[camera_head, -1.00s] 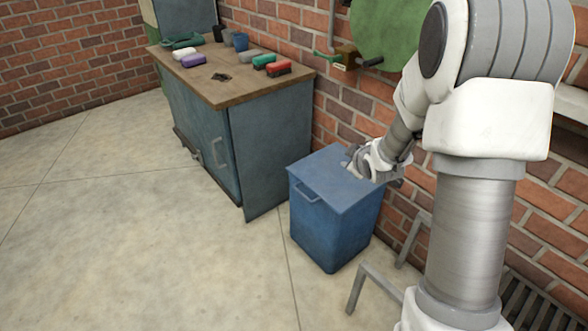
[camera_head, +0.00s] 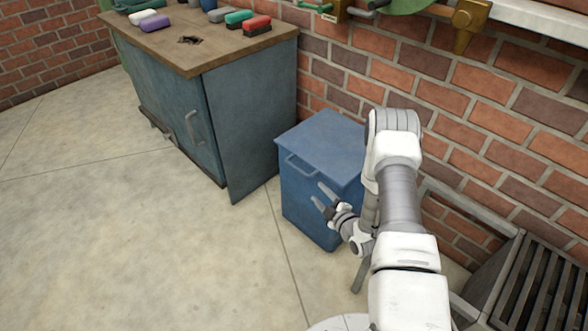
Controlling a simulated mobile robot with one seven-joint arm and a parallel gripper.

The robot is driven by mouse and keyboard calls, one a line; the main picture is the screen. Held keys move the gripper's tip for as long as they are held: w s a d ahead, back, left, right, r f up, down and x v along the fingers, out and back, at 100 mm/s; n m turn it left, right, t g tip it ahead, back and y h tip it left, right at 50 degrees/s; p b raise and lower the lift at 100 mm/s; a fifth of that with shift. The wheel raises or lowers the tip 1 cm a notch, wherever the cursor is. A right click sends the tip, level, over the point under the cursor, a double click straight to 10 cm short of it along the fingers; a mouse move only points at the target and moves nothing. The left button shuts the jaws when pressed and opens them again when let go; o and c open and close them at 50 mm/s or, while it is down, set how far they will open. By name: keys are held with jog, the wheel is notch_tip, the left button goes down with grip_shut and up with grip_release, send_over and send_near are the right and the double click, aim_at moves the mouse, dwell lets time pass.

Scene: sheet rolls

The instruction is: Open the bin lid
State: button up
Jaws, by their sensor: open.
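The blue bin (camera_head: 309,206) stands on the floor against the brick wall, beside the cabinet. Its flat blue lid (camera_head: 325,139) is closed, and a handle (camera_head: 301,166) is on the front side near the top. My gripper (camera_head: 322,196) is open and empty, in front of the bin's right part in the picture and below the lid's edge. Its two fingers point up and left, toward the handle side. I cannot tell whether a finger touches the bin. My arm hides the bin's right side.
A blue-grey cabinet (camera_head: 250,122) with a wooden top (camera_head: 150,45) stands left of the bin, bearing several coloured blocks and cups. A slatted metal bench (camera_head: 530,285) is at the lower right. The floor (camera_head: 130,230) in front and to the left is clear.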

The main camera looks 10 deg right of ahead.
aim_at(299, 171)
jog(key=b+x, duration=0.5)
jog(key=x, duration=1.2)
jog(key=shift+w, duration=0.2)
grip_shut()
dwell(0.8)
